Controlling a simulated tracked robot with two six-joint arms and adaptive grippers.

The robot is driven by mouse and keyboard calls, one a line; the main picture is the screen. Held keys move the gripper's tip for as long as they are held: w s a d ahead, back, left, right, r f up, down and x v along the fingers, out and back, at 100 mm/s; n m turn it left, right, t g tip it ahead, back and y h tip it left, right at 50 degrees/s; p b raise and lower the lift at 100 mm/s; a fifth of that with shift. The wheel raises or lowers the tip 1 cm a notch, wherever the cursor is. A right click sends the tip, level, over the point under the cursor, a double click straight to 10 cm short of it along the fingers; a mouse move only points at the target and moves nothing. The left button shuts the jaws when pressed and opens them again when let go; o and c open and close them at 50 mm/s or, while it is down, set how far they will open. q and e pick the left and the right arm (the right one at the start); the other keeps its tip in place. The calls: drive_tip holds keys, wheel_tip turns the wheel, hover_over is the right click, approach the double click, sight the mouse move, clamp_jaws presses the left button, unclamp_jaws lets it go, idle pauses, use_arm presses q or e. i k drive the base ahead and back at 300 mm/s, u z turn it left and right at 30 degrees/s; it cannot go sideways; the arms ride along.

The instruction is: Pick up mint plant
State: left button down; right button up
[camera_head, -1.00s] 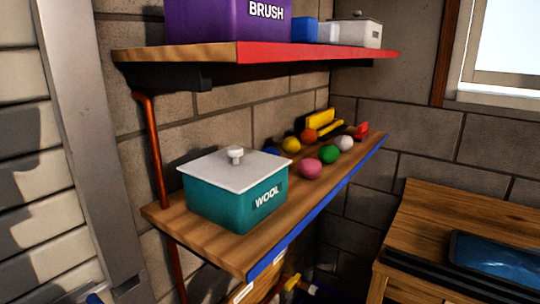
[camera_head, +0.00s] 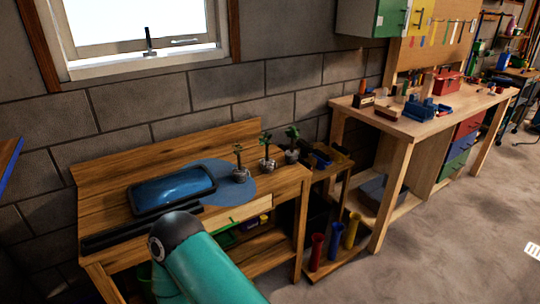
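Three small potted plants stand in a row at the right end of the wooden bench (camera_head: 120,178). The left plant (camera_head: 240,172) stands on a round blue mat (camera_head: 213,171). The middle plant (camera_head: 267,160) stands at or near the mat's right edge. The right plant (camera_head: 291,152) has broader green leaves and stands near the bench's right end. I cannot tell which of them is mint. Neither of my grippers is in view.
A blue tray (camera_head: 172,190) lies on the bench left of the plants, with a dark bar (camera_head: 120,232) along the front. A small rack with coloured tubes (camera_head: 334,240) stands to the right, then a workbench (camera_head: 410,127) with tools. Open floor (camera_head: 440,240) lies at the right.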

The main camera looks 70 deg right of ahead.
sight(268, 164)
drive_tip(key=z, duration=0.25)
drive_tip(key=k, duration=0.25)
drive_tip(key=u, duration=1.15)
drive_tip(key=i, duration=0.1)
drive_tip(key=z, duration=2.35)
drive_tip(key=i, duration=0.15)
drive_tip(key=z, duration=1.7)
drive_tip(key=k, duration=0.5)
drive_tip(key=u, duration=0.9)
drive_tip(key=i, duration=0.55)
drive_tip(key=z, duration=0.05)
drive_tip(key=k, duration=0.4)
